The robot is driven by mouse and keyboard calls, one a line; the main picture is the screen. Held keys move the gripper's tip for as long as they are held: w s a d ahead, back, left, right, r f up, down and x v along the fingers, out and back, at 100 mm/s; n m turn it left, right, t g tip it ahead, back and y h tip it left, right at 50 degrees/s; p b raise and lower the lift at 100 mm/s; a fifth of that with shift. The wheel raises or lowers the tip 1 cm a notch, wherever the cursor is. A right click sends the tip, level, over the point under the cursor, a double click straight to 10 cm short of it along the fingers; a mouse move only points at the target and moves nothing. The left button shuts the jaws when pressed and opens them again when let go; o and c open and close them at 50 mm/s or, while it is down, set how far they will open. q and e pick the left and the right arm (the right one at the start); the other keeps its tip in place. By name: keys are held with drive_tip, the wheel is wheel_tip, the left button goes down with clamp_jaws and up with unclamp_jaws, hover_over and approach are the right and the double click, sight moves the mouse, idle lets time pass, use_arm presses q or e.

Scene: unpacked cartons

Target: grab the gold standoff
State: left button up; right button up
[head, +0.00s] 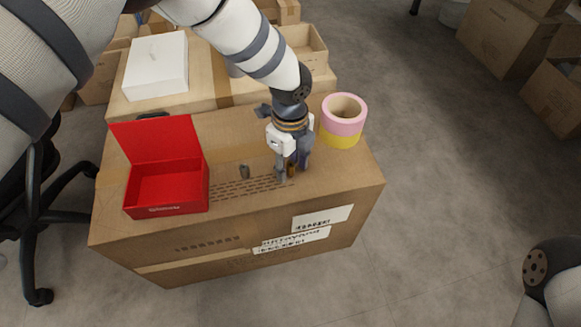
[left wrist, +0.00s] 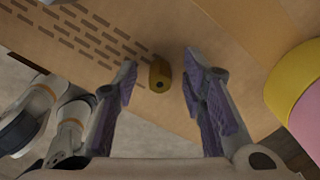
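The gold standoff (left wrist: 159,75) stands on top of a cardboard carton. In the left wrist view it shows between the two fingertips of my left gripper (left wrist: 160,72), with a gap on each side. In the head view the standoff (head: 291,171) is mostly hidden by the fingers. My left gripper (head: 292,172) points down over the carton's right part, open, with purple pads facing the standoff. My right gripper is out of view; only a part of my right arm shows at the lower right.
A pink and yellow tape stack (head: 343,120) stands close to the right of my left gripper. An open red box (head: 166,188) sits farther left on the carton (head: 345,185). A white box (head: 156,66) lies behind.

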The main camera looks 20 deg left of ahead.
use_arm(q)
clamp_jaws()
drive_tip(key=shift+r, duration=0.1)
